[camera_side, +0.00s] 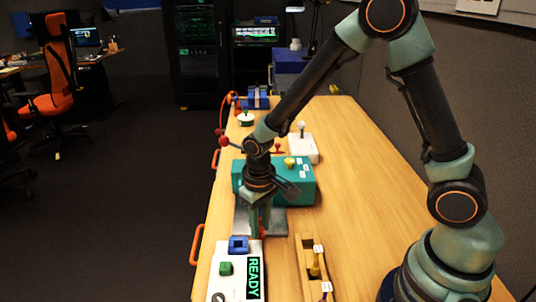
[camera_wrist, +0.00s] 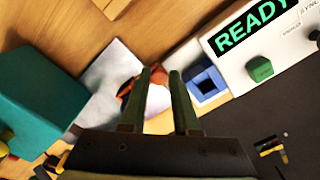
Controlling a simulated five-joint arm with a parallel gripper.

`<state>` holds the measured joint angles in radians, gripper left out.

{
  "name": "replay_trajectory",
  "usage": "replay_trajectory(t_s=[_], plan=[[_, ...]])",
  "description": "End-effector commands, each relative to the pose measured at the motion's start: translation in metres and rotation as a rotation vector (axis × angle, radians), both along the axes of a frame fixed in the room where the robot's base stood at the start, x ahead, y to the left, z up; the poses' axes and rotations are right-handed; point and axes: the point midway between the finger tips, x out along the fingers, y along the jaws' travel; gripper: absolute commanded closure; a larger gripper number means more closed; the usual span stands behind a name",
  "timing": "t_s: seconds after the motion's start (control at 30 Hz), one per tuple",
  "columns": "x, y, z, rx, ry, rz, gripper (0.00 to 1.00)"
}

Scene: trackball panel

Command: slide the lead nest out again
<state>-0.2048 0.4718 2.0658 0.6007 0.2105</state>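My gripper (camera_side: 261,225) points down over a pale grey plate (camera_side: 287,222) in front of the teal box (camera_side: 305,178). In the wrist view my gripper (camera_wrist: 163,73) has its two dark green fingers apart. A red-orange and white piece (camera_wrist: 127,90) shows at and behind the fingers; whether they touch it I cannot tell. The grey plate also shows in the wrist view (camera_wrist: 103,82). No part is labelled as the lead nest, and I cannot tell for sure which one it is.
A white panel (camera_side: 219,262) with a blue square socket (camera_side: 238,245), a green button (camera_side: 226,268) and a READY display (camera_side: 254,278) stands in front. A wooden holder (camera_side: 303,262) with yellow-bodied pieces lies to its right. The table's right side is clear.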

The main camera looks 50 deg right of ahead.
Motion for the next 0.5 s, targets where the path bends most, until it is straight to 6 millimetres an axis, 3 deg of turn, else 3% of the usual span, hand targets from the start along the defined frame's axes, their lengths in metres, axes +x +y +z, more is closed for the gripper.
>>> replay_trajectory(t_s=[0.03,0.07,0.5], plan=[[-0.0029,0.0036,0.0001,-0.002,0.007,0.011,0.54],[-0.0028,0.0034,0.0001,-0.002,0.007,0.01,0.43],[0.0015,0.0003,-0.0002,0.0,0.0,0.005,0.43]])
